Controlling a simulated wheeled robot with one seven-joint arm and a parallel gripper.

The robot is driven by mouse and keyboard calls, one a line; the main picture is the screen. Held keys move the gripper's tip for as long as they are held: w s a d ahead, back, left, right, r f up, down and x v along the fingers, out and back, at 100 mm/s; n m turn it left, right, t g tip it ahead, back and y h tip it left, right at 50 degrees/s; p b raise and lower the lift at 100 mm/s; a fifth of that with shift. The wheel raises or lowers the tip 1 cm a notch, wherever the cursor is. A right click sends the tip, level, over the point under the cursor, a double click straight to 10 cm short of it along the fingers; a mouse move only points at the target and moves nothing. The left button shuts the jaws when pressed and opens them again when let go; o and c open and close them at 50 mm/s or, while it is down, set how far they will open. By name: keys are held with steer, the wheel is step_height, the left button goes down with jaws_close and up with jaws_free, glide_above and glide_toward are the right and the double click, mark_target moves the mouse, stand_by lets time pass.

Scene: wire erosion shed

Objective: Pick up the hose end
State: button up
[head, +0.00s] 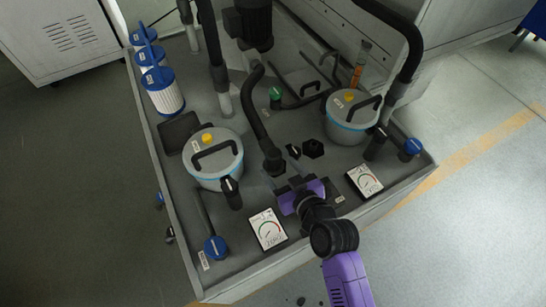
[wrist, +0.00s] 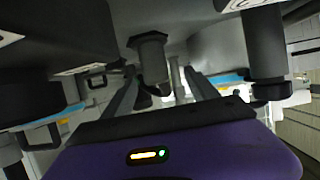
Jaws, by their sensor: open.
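The hose end (head: 273,162) is a dark collar at the lower end of a thick black hose, standing on the grey deck between two lidded pots in the head view. My purple gripper (head: 284,179) is low over the deck just in front of it, its jaws open and pointing at it. In the wrist view a dark cylindrical fitting (wrist: 152,62), which looks like the hose end, shows beyond the fingers (wrist: 161,75), nearer the left one. I cannot tell whether any finger touches it. Nothing is held.
The left pot (head: 212,176) and right pot (head: 350,135) flank the gripper. A small black knob (head: 293,151) and hexagonal fitting (head: 314,148) are close right of the hose end.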

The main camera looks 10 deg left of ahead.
mark_target(273, 154)
steer(key=shift+w+d+r+x, duration=0.1)
steer(key=shift+x, duration=1.1)
steer(key=shift+w+d+r+x, duration=0.1)
steer(key=shift+x, duration=1.05)
steer(key=shift+w+d+x, duration=0.1)
steer(key=shift+x, duration=1.1)
steer(key=shift+c, duration=0.5)
jaws_close()
steer(key=shift+r, duration=0.15)
